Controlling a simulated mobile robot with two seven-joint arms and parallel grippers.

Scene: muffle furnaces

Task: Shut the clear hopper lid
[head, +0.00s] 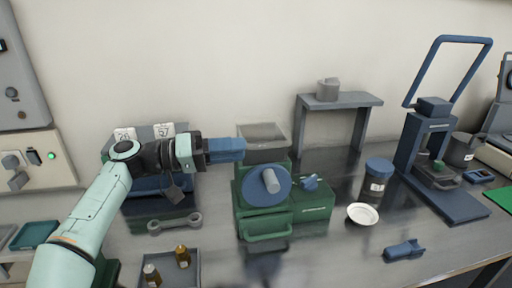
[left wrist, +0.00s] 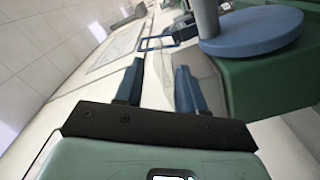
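The green machine (head: 265,212) with a blue disc (head: 264,186) stands mid-bench. The clear hopper (head: 263,153) sits on top of it, with a see-through, grey-looking panel (head: 262,133) at its upper part. I cannot clearly tell the lid from the hopper walls. My left gripper (head: 238,150) is at the hopper's left side, its blue fingers pointing right. In the left wrist view, the fingers (left wrist: 160,68) are apart, and a clear hopper surface (left wrist: 201,75) shows beside the right finger. Whether they touch is unclear. The blue disc also shows there (left wrist: 252,31). My right gripper is out of view.
A grey stand (head: 340,101) is behind right. A blue-lidded jar (head: 376,180), a white dish (head: 362,214) and a blue press (head: 430,150) are to the right. A wrench (head: 175,223) and a tray with small bottles (head: 172,268) lie front left.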

